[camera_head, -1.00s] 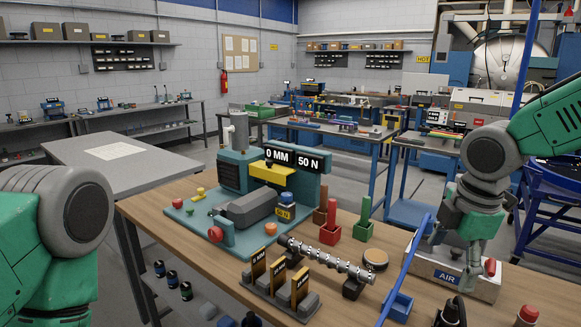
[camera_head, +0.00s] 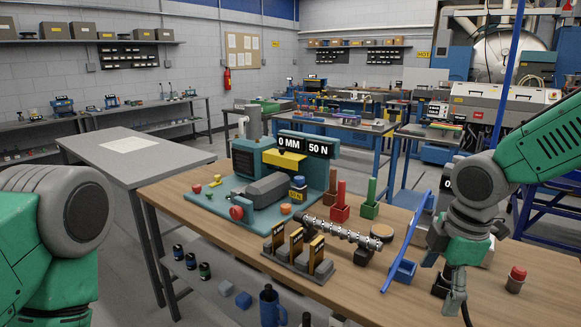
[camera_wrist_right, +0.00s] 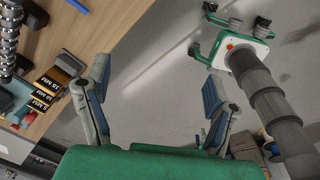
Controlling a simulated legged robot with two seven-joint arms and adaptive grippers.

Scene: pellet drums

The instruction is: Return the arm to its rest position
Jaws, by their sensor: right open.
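My right gripper (camera_head: 456,302) hangs with its fingers pointing down at the right of the head view, by the front edge of the wooden bench (camera_head: 190,225). In the wrist view the two fingers of this right gripper (camera_wrist_right: 156,85) stand wide apart with nothing between them. Grey floor shows between and beyond them, and the bench edge lies to their left. Of my left arm only a green and grey part shows at the left of the head view; its gripper is out of view.
The bench carries a teal test rig (camera_head: 265,180), a metal screw (camera_head: 345,232), a stand with labelled cards (camera_head: 297,258), a blue holder (camera_head: 403,271) and a red-topped object (camera_head: 516,279). A grey table (camera_head: 90,150) stands at the left. Floor is free beside the bench.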

